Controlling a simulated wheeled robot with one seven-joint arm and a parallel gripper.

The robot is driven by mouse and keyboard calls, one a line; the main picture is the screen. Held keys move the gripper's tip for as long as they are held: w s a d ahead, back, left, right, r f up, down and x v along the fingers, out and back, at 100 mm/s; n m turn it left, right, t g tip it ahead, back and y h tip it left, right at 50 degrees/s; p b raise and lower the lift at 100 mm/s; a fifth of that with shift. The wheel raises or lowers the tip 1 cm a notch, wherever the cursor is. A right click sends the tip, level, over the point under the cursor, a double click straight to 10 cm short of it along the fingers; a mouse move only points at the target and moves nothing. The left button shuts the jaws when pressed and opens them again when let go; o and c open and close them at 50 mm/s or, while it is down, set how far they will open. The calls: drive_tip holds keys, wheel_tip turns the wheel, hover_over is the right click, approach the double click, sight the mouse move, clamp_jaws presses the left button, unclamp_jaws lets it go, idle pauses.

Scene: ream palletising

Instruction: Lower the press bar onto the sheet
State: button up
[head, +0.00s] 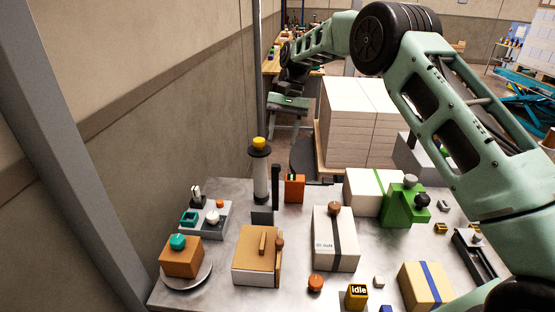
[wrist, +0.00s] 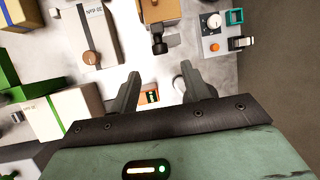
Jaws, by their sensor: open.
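I cannot surely tell which thing is the press bar. A black upright bar (head: 275,187) stands beside a pale column (head: 260,180) with a black collar and yellow cap at the table's back left. No sheet can be made out clearly. In the wrist view my gripper (wrist: 160,70) is open and empty, its two fingers apart above the table's back edge. A small orange box (wrist: 150,97) shows beyond and between the fingers; it stands right of the black bar in the head view (head: 294,188).
The grey table (head: 210,288) is crowded. It holds a tan box (head: 256,262), a white strapped box (head: 325,255), a green block (head: 398,210), a grey control box (head: 205,232) and an orange-brown block (head: 180,262) on a round plate. A tall pallet stack (head: 350,120) stands behind.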

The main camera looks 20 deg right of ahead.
drive_tip(key=p, duration=0.2)
approach(276, 186)
drive_tip(key=f, duration=0.2)
drive_tip(key=w+a+f, duration=0.1)
drive_tip(key=shift+w+f, duration=0.1)
drive_tip(key=shift+f, duration=0.3)
clamp_jaws()
